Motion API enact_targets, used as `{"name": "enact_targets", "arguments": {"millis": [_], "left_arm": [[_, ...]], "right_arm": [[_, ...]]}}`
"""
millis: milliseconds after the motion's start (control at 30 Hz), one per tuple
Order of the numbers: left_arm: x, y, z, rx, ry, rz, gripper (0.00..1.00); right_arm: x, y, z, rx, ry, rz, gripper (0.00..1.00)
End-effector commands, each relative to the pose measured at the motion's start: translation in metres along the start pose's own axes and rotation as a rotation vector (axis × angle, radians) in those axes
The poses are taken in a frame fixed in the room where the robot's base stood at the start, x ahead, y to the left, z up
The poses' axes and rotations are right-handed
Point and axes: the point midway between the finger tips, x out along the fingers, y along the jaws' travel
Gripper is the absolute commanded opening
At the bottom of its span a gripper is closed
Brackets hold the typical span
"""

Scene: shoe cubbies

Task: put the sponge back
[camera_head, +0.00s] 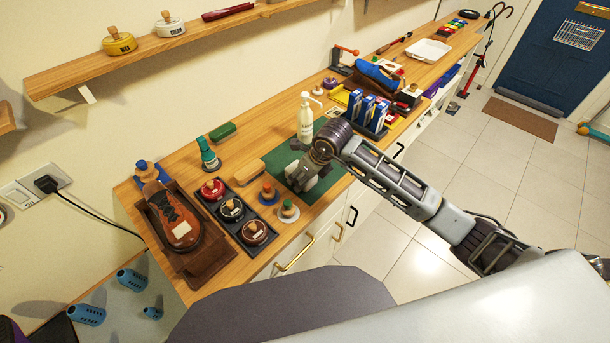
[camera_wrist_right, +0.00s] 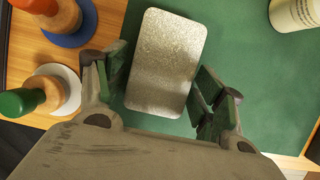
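A grey speckled rectangular block, which looks like the sponge (camera_wrist_right: 167,62), lies flat on the green mat (camera_wrist_right: 240,60) in the right wrist view. My right gripper (camera_wrist_right: 162,92) is open, with one finger on each side of the sponge's near end. Mat shows between the sponge and the right-hand finger; the left-hand finger is close to its edge, and contact is unclear. In the head view my right gripper (camera_head: 300,176) points down over the mat (camera_head: 327,184) and largely hides the sponge. My left gripper is not in view.
Left of the mat stand two knobbed daubers (camera_head: 288,210), a wooden brush (camera_head: 250,172) and a tray of round tins (camera_head: 231,210). A white pump bottle (camera_head: 305,118) stands behind the gripper. A rack of blue boxes (camera_head: 369,113) is to the right.

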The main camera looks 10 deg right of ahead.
Motion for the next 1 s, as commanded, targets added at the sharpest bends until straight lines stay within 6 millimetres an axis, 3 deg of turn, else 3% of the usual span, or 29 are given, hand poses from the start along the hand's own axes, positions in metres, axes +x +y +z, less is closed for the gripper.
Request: {"name": "enact_targets", "arguments": {"millis": [533, 1000], "left_arm": [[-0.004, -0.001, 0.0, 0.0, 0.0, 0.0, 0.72], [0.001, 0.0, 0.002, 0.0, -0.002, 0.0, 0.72]], "right_arm": [[-0.004, 0.0, 0.002, 0.0, 0.0, 0.0, 0.74], [-0.064, -0.001, 0.002, -0.002, -0.003, -0.003, 0.74]]}}
